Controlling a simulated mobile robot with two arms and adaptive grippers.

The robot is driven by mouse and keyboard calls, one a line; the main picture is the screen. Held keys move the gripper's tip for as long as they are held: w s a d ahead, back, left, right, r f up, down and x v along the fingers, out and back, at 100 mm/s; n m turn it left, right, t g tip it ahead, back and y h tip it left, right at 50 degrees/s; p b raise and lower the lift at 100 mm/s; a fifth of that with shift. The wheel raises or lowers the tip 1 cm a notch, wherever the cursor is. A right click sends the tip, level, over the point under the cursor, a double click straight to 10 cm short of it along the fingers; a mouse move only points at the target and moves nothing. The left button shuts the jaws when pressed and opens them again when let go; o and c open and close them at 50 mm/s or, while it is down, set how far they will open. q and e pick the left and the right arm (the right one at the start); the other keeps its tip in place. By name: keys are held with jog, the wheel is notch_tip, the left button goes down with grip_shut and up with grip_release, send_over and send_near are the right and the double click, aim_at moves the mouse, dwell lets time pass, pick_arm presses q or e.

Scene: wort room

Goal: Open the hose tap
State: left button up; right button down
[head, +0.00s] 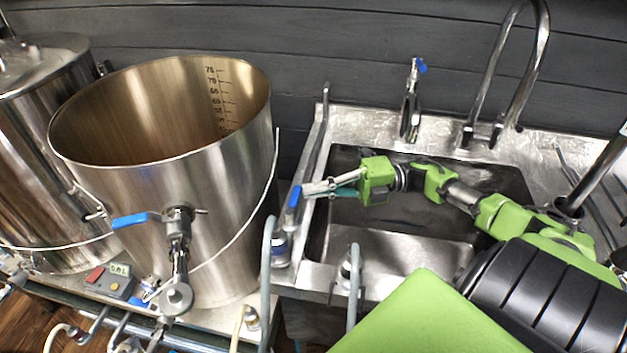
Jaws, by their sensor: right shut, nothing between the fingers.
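A tap with a blue lever (294,197) stands at the left edge of the sink, with a metal body (280,245) and a grey hose (267,270) beside it. The lever points up and slightly right. My right gripper (308,190) reaches in from the right across the sink, shut and empty. Its fingertips are right beside the lever, on its right; I cannot tell whether they touch it. A second tap with a small blue handle (421,66) stands at the back of the sink. My left gripper is not in view.
A large open steel pot (190,200) with a blue-levered valve (135,219) stands left of the sink. A lidded steel vessel (40,160) is farther left. A tall curved faucet (530,60) rises behind the sink (400,245). A small controller (112,280) sits in front of the pot.

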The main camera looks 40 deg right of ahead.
dwell(0.5)
jog(key=v, duration=1.2)
jog(key=shift+r, duration=0.1)
